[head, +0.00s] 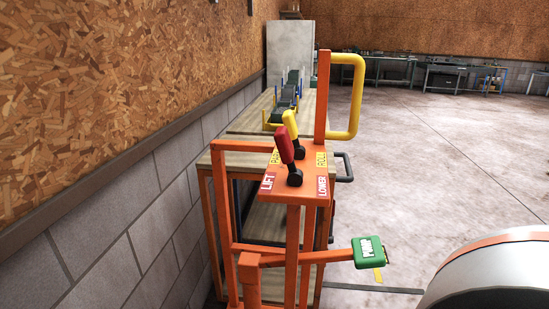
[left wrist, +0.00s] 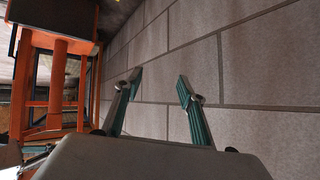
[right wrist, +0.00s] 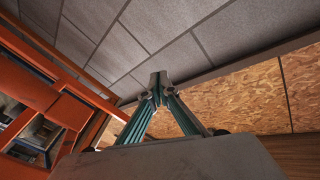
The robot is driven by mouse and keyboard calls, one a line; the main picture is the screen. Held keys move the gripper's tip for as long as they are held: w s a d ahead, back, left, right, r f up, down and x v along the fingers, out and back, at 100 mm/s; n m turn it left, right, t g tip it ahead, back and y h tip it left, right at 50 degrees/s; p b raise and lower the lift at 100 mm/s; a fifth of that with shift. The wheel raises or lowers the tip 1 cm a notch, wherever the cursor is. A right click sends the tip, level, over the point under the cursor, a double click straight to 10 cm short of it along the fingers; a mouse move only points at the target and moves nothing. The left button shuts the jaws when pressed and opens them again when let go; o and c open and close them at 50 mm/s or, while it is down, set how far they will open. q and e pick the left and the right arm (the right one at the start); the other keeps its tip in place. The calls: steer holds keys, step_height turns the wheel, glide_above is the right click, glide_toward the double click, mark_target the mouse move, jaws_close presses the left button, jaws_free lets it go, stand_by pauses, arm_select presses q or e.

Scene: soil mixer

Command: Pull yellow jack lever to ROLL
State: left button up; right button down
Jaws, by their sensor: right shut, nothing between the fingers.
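The orange jack (head: 291,183) stands by the wall in the head view. On its top plate, the yellow lever (head: 290,124) is behind the red lever (head: 284,147). Both levers tilt toward the left from dark pivots. A yellow label (head: 320,161) at the plate's right reads like ROLL; the left yellow label is partly hidden by the red lever. My left gripper (left wrist: 159,83) is open and empty in front of the block wall. My right gripper (right wrist: 158,82) is shut and empty, with orange framework beside it. Neither gripper shows in the head view.
A green PUMP pedal (head: 368,252) sticks out to the jack's right. A yellow looped handle (head: 346,96) rises behind the levers. A wooden workbench (head: 248,128) is behind the jack along the wall. Open floor (head: 440,165) lies to the right.

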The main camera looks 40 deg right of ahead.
steer(key=w+d+r+m+t+h, duration=0.35)
steer(key=r+m+h, duration=0.25)
steer(key=r+m, duration=0.5)
steer(key=w+d+r+m+t+h, duration=0.25)
steer(key=r+m+t+h, duration=0.2)
steer(key=r+m, duration=0.55)
arm_select(q)
steer(key=shift+b, duration=0.5)
arm_select(e)
steer(key=d+r+n+g+h, duration=0.3)
steer(key=n+g, duration=0.3)
steer(key=n, duration=0.4)
steer(key=w+d+r+n+g+h, duration=0.1)
steer(key=d+r+n+g+h, duration=0.3)
steer(key=n, duration=0.7)
steer(key=d+r+n+g+h, duration=0.3)
steer(key=n+g, duration=0.5)
steer(key=n, duration=0.3)
steer(key=shift+w+d+r+h, duration=0.4)
steer(key=shift+r+h, duration=0.15)
steer(key=shift+r, duration=0.3)
steer(key=shift+r, duration=0.1)
